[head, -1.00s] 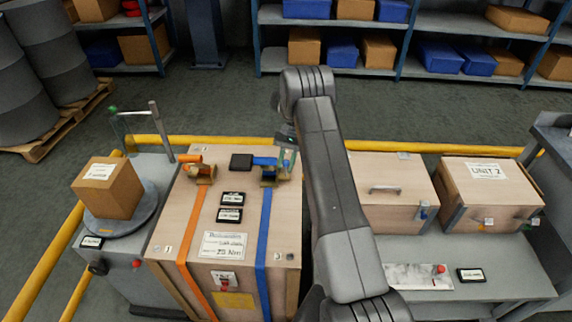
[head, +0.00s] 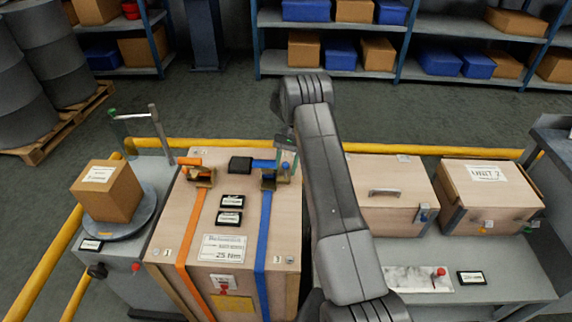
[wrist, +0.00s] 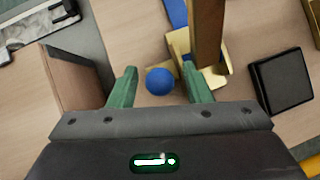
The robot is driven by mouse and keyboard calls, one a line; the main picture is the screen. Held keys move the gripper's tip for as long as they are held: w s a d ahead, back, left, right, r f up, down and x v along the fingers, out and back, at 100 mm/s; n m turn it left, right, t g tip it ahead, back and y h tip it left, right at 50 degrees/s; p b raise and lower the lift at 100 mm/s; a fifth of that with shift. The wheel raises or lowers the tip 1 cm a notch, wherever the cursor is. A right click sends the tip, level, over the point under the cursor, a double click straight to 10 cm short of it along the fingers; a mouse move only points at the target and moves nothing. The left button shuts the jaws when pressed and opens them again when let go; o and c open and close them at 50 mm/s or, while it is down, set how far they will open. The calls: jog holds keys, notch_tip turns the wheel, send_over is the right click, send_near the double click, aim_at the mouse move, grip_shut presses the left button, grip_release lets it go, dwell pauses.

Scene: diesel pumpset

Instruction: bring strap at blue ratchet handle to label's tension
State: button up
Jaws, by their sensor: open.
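A wooden crate (head: 283,215) carries a blue strap (head: 263,240) running down its right side to a metal ratchet with a blue handle (head: 263,163). A blue ball knob (wrist: 160,81) sits at this ratchet; it also shows in the head view (head: 285,166). My gripper (wrist: 160,88) is open, its two green fingers on either side of the knob, with visible gaps. In the head view my gripper (head: 286,158) is at the right end of the blue ratchet. A white label (head: 222,247) on the crate top reads 25 Nm. Whether the fingers reach the knob's depth is unclear.
An orange strap (head: 190,245) with its own ratchet (head: 199,174) runs along the crate's left side. A black box (head: 240,165) lies beside the blue handle; small displays (head: 230,217) sit between the straps. A yellow rail (head: 420,150) passes behind.

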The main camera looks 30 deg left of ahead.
jog(key=p+v, duration=0.3)
jog(key=v, duration=1)
jog(key=shift+r+p, duration=0.35)
jog(key=shift+w, duration=0.15)
jog(key=shift+f, duration=0.15)
jog(key=b+x, duration=0.3)
jog(key=x, duration=1)
jog(key=shift+f+b, duration=0.1)
jog(key=shift+b, duration=0.25)
